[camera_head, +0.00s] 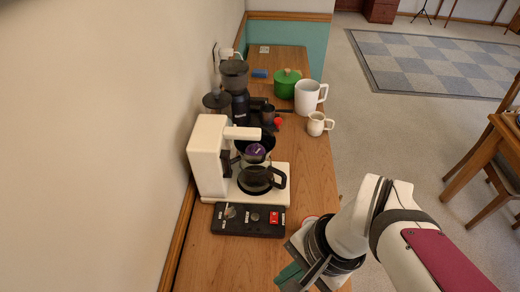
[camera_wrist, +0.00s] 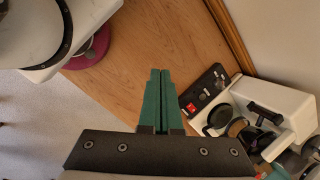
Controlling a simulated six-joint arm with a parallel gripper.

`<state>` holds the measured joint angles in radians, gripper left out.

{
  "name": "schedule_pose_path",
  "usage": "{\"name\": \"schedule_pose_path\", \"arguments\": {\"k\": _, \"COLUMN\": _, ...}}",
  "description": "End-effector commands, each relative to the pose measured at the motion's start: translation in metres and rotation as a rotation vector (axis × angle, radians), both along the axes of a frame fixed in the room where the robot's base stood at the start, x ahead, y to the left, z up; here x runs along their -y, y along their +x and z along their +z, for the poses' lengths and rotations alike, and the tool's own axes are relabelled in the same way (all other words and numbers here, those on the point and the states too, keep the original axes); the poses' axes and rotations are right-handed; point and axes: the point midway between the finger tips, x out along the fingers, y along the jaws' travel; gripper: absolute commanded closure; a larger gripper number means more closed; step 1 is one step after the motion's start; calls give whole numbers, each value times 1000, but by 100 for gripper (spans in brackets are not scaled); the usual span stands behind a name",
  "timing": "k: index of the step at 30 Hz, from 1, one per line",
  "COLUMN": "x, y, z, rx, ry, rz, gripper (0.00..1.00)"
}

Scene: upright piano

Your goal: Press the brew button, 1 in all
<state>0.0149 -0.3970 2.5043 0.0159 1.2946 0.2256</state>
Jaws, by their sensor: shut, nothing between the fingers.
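A black control panel (camera_head: 240,231) lies on the wooden counter in front of the white coffee maker (camera_head: 206,150). It carries a red rectangular button (camera_head: 274,217) at its right end, a round control (camera_head: 254,217) in the middle and a lever or knob (camera_head: 230,212) at the left. The labels are too small to read, so which control is the brew button is unclear. In the wrist view the red button (camera_wrist: 190,107) sits right of my fingertips. My gripper (camera_wrist: 160,74) is shut and empty, with green fingers side by side. In the head view my gripper (camera_head: 288,276) is nearer than the panel, apart from it.
A glass carafe (camera_head: 256,181) stands in the coffee maker. Behind are a dark grinder (camera_head: 236,78), a white mug (camera_head: 308,96), a small cream jug (camera_head: 317,124) and a green pot (camera_head: 286,84). A wall borders the left; the counter's right edge drops to the floor.

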Motion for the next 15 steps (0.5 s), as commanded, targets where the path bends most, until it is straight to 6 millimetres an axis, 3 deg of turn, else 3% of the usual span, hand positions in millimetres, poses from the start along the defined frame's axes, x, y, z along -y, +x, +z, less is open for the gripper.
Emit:
{"name": "schedule_pose_path", "arguments": {"k": 3, "x": -33, "y": 45, "z": -5, "rx": -140, "ry": 164, "rz": -356, "gripper": 100}}
{"name": "schedule_pose_path", "arguments": {"k": 7, "x": -58, "y": 103, "z": -17, "rx": -332, "ry": 324, "rz": -803, "gripper": 100}}
{"name": "schedule_pose_path", "arguments": {"k": 12, "x": -67, "y": 170, "z": -49, "rx": -586, "ry": 462, "rz": -1334, "gripper": 100}}
{"name": "schedule_pose_path", "arguments": {"k": 15, "x": -65, "y": 194, "z": -66, "rx": -692, "ry": 505, "rz": -1551, "gripper": 100}}
